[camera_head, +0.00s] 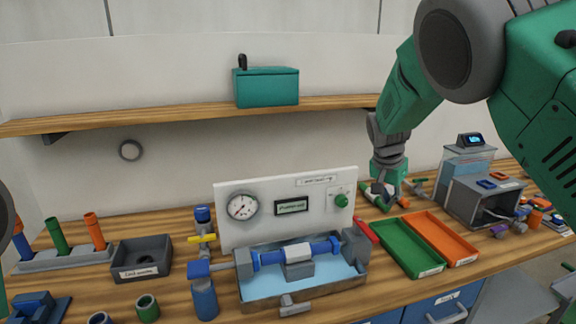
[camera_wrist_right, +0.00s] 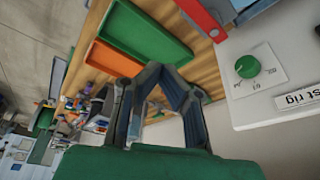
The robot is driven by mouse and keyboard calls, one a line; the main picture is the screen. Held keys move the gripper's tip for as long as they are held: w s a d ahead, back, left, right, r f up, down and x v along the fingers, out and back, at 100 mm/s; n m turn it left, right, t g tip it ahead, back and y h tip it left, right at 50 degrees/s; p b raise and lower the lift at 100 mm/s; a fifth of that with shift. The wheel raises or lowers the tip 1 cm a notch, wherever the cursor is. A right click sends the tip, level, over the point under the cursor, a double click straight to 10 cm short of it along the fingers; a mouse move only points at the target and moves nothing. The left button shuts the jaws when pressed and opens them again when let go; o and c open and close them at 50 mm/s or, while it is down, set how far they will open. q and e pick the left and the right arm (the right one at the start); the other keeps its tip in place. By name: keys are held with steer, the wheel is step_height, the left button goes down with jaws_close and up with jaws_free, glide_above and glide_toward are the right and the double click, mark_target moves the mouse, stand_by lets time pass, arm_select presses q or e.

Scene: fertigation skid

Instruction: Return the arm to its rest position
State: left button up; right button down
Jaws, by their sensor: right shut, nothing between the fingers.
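My right arm comes in from the upper right in the head view. Its right gripper (camera_head: 384,196) hangs above the back of the bench, just behind the green tray and to the right of the white gauge panel. The gripper also shows in the wrist view (camera_wrist_right: 158,75), where its fingers come together at the tips with nothing between them. My left gripper does not show; only dark and green parts of my left arm appear at the left edge of the head view.
The gauge panel (camera_head: 280,207), green tray (camera_head: 408,247), orange tray (camera_head: 440,238) and grey box (camera_head: 482,203) stand near the right gripper. A red-handled part (camera_head: 367,231) lies beside the panel. A shelf (camera_head: 180,114) with a teal box (camera_head: 266,88) runs above. The air over the trays is free.

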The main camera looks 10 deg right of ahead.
steer(key=s+a+f+n+g+y, duration=0.1)
steer(key=s+a+f+n, duration=0.15)
steer(key=s+f, duration=0.9)
steer(key=s+a+f+n, duration=0.1)
steer(key=s+f+n, duration=0.3)
steer(key=s+f, duration=0.75)
steer(key=s+a+f+n+y, duration=0.1)
steer(key=s+a+f+n, duration=0.15)
steer(key=s, duration=0.45)
steer(key=s+a+f+n+g+y, duration=0.1)
steer(key=s+a+f, duration=0.15)
steer(key=s, duration=0.55)
steer(key=s+a+f+n, duration=0.1)
steer(key=s+a+n, duration=0.15)
steer(key=s, duration=0.45)
arm_select(q)
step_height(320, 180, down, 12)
steer(key=b, duration=1.1)
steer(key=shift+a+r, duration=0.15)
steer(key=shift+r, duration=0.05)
arm_select(e)
step_height(320, 180, down, 11)
steer(key=w+a, duration=0.1)
steer(key=w, duration=0.2)
steer(key=shift+a+t, duration=0.25)
steer(key=shift+t, duration=0.05)
steer(key=shift+r, duration=0.1)
